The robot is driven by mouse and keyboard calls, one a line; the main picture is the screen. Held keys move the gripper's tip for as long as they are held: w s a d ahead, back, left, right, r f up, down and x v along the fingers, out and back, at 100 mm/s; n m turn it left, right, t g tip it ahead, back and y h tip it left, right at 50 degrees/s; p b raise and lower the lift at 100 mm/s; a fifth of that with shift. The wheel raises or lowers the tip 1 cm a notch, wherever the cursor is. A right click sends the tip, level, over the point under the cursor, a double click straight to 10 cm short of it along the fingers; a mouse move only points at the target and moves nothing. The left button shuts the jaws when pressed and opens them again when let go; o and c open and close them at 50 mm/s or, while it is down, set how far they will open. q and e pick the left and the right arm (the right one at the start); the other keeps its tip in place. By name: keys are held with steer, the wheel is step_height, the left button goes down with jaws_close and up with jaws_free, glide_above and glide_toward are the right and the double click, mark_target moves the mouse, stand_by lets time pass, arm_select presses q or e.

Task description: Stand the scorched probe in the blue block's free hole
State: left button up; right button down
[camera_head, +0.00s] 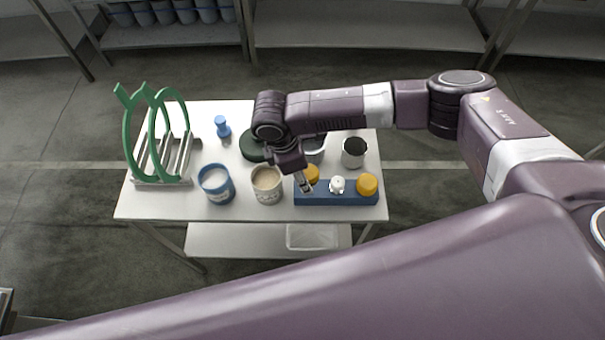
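The blue block (345,199) lies at the front right of the white table. Two orange-capped pieces, one at the left (313,172) and one at the right (367,184), and a white-capped piece (337,185) between them stand at the block. My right gripper (306,186) points down at the block's left end, close to the left orange cap and partly in front of it. Its fingers are too small to show whether they grip anything. I cannot make out scorch marks or a free hole. My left gripper is out of view.
A blue cup (216,187) and a beige cup (266,186) stand left of the block. A green-hooped rack (127,135) is at far left, a blue piece (222,127) behind. A dark-topped cup (353,152) stands behind the block. My arm hides part of the table.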

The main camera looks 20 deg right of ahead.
steer(key=shift+a+b+x, duration=0.25)
steer(key=shift+b+x, duration=0.35)
steer(key=shift+x, duration=0.55)
steer(key=shift+a+b+x, duration=0.25)
steer(key=shift+b+x, duration=0.3)
steer(key=shift+x, duration=0.6)
steer(key=c, duration=1.1)
jaws_free()
steer(key=v, duration=1.2)
